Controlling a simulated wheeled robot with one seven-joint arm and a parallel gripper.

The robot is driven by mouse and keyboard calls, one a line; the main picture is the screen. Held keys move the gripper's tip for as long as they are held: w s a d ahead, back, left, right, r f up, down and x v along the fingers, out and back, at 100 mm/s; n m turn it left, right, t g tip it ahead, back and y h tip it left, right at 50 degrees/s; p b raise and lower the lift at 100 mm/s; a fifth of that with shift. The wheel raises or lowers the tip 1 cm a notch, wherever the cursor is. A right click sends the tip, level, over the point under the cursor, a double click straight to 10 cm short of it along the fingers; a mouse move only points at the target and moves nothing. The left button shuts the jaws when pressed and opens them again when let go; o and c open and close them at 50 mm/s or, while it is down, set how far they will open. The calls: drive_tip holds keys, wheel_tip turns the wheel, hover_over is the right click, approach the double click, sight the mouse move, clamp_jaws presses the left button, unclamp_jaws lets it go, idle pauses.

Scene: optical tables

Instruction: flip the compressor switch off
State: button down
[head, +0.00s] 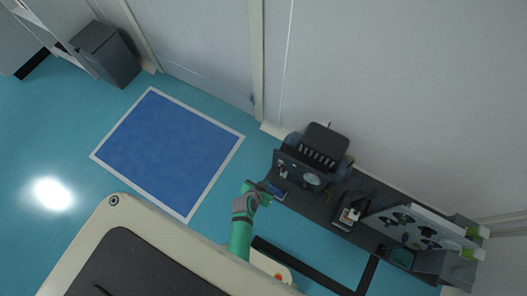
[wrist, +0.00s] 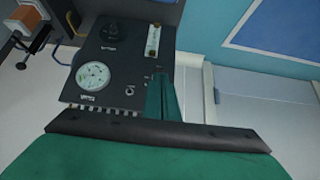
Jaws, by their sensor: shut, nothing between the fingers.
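A dark control panel (wrist: 105,55) fills the upper middle of the wrist view. It carries a round white gauge (wrist: 92,76), a dark knob (wrist: 112,32) and an upright flow tube (wrist: 153,40). A small fitting that looks like the switch (wrist: 129,90) sits low on the panel, right of the gauge; its position is too small to tell. My gripper (wrist: 158,98) is shut and empty, its green fingers in front of the panel's lower right, right of that fitting. Contact cannot be told. In the head view my gripper (head: 264,188) is beside the panel (head: 300,173) at the bench's left end.
The dark bench (head: 330,205) runs along the wall to the right. A black unit (head: 325,139) stands behind the panel. A whitish board with dark round parts (head: 412,228) stands farther right. A blue floor mat (head: 168,150) and open floor lie left.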

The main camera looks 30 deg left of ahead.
drive_tip(key=shift+s+a+r, duration=0.1)
drive_tip(key=shift+s+r, duration=0.1)
drive_tip(key=shift+s, duration=0.35)
drive_tip(key=shift+s+r, duration=0.15)
drive_tip(key=shift+s, duration=0.4)
drive_tip(key=s+d+r+t, duration=0.2)
drive_tip(key=s+d+r, duration=0.2)
drive_tip(key=r, duration=0.9)
drive_tip(key=s+d+r+t, duration=0.3)
drive_tip(key=s+d+r, duration=0.2)
drive_tip(key=r, duration=0.8)
drive_tip(key=s+d+r+t, duration=0.2)
drive_tip(key=s+d+r, duration=0.3)
drive_tip(key=r, duration=0.8)
drive_tip(key=shift+s+d+t, duration=0.2)
drive_tip(key=shift+d+t, duration=0.1)
drive_tip(key=shift+d, duration=0.05)
